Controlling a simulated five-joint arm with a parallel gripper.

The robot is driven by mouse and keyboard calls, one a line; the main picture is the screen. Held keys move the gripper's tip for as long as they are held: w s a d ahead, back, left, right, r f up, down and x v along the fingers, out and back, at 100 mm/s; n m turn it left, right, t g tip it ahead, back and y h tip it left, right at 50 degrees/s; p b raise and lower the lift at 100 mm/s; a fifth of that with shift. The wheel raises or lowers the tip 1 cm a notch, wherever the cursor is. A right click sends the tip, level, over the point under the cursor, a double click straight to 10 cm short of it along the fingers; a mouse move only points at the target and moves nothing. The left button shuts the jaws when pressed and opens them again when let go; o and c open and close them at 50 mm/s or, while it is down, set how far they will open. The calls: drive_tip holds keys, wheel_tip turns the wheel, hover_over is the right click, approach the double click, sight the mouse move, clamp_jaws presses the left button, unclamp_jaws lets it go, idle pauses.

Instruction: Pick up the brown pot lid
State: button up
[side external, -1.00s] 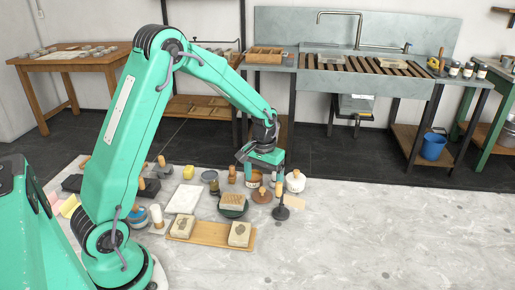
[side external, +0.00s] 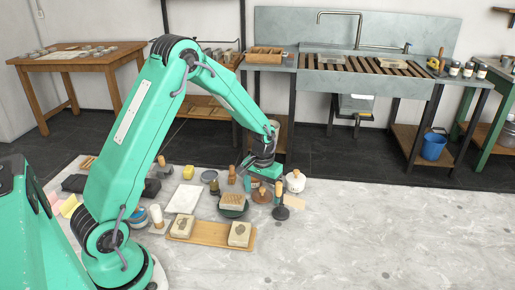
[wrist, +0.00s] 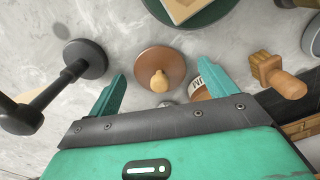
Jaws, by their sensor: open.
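The brown pot lid (side external: 262,198) is a round disc with a pale wooden knob, lying on the grey stone surface. In the wrist view the lid (wrist: 148,58) lies just beyond my fingertips, its knob near the middle between them. My gripper (side external: 264,183) is open and empty, low and pointing down over the lid's area in the side view; its fingers (wrist: 163,82) also show in the wrist view. Whether a finger touches the lid cannot be told.
A black-based tool (wrist: 84,58) stands left of the lid in the wrist view, a brush (wrist: 277,75) lies right. A labelled brown jar (wrist: 203,88) is beside the right finger. A dark green dish (wrist: 212,12) with a block is near. A white pot (side external: 296,183) stands behind.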

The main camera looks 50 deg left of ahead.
sight(262, 188)
drive_tip(key=c, duration=1)
drive_tip(key=shift+r, duration=0.1)
drive_tip(key=shift+r, duration=4.9)
drive_tip(key=a, duration=0.2)
drive_tip(key=w+a, duration=0.1)
drive_tip(key=a, duration=0.2)
drive_tip(key=w+a, duration=0.1)
drive_tip(key=a, duration=0.1)
drive_tip(key=shift+a+r, duration=0.2)
drive_tip(key=shift+a, duration=0.05)
